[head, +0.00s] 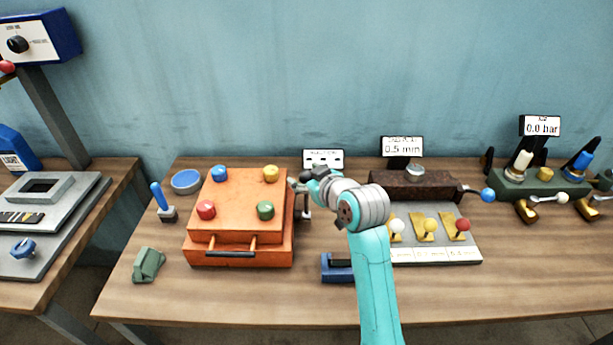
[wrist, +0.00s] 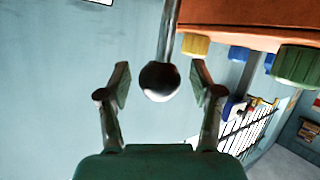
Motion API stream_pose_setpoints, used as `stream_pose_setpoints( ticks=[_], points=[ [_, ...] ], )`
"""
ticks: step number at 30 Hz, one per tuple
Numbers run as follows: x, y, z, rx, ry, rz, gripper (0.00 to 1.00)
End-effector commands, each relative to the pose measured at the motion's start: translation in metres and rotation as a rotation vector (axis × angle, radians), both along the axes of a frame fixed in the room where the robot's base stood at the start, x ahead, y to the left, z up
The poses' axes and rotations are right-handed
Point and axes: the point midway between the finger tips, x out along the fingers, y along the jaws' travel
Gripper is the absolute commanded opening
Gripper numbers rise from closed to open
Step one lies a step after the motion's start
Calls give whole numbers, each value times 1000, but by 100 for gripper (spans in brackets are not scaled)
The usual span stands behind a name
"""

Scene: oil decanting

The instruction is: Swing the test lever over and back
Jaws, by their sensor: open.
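In the wrist view a dark round knob (wrist: 160,82) sits at the end of a metal rod (wrist: 169,30), which looks like the test lever. My gripper (wrist: 162,80) is open, with one finger on each side of the knob. Gaps show between the knob and both fingers, so it is not clamped. In the head view my gripper (head: 298,184) is just right of the orange box (head: 237,190). My arm and gripper hide most of the lever there; a slim upright part (head: 307,204) shows under the gripper.
The orange box carries several coloured knobs close to my gripper. A small display (head: 323,159) stands behind. To the right are a brown block (head: 415,187) with a blue-balled handle (head: 487,195) and a grey plate (head: 440,253). The front table strip is mostly clear.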

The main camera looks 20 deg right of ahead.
Motion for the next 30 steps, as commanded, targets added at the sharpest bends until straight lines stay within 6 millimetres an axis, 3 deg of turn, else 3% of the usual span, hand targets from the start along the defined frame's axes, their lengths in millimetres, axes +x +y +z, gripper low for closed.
stream_pose_setpoints(
  ticks=[1, 6, 9, 20, 30],
  points=[
    [0, 0, 0, 0, 0, 0, 63],
    [0, 0, 0, 0, 0, 0, 20],
    [0, 0, 0, 0, 0, 0, 0],
    [-5, 2, -1, -10, -29, 0, 0],
    [-31, 10, -7, -68, -209, 0, 0]
  ],
)
